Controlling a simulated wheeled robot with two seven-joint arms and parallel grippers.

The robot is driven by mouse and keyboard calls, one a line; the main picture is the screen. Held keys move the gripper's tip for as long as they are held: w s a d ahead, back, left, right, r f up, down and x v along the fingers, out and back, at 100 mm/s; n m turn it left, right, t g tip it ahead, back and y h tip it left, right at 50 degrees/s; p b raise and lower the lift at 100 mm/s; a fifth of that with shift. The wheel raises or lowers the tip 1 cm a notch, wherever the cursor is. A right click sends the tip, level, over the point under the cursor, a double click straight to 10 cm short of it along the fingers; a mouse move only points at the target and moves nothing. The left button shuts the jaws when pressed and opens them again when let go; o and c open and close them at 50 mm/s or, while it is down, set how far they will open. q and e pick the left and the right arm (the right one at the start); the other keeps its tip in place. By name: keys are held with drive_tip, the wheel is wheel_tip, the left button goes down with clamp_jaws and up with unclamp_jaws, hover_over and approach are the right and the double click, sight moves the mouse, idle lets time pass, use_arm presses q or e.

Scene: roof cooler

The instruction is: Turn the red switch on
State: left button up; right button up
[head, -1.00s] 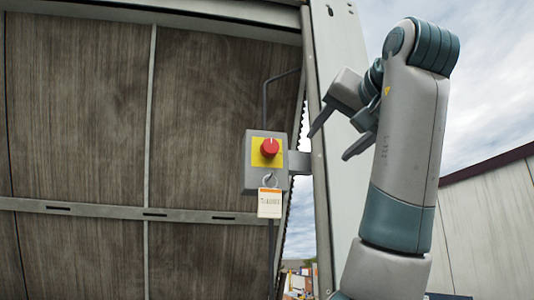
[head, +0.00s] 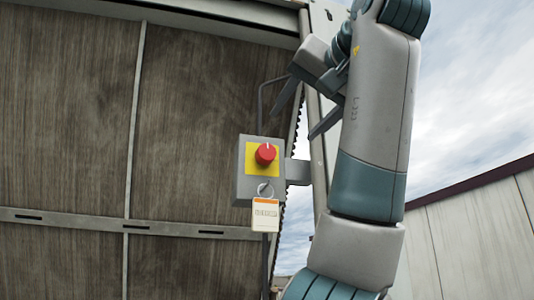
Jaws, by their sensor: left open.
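The red switch (head: 265,154) is a round red knob on a yellow plate (head: 250,170), with a short pale mark at its top. It sits on a grey box (head: 243,190) fixed by a bracket to a metal post. My left gripper (head: 291,127) is open and empty, above and to the right of the switch, its two dark fingers pointing down and left. The fingers look apart from the knob. My right gripper is not in view.
A key with a ring (head: 265,189) and a white-orange tag (head: 265,216) hang under the knob. A dark cable (head: 261,100) runs up from the box. A ribbed dark panel wall (head: 70,120) fills the left. Open sky and a pale wall (head: 475,240) lie right.

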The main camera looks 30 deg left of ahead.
sight(268, 152)
use_arm(q)
drive_tip(key=p+x, duration=0.7)
drive_tip(key=x, duration=0.8)
drive_tip(key=shift+w+a+r, duration=0.1)
drive_tip(key=shift+a, duration=0.05)
drive_tip(key=shift+p+x, duration=0.5)
drive_tip(key=shift+x, duration=0.25)
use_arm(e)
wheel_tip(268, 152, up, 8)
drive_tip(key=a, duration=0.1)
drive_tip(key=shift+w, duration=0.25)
use_arm(q)
drive_tip(key=c, duration=1.1)
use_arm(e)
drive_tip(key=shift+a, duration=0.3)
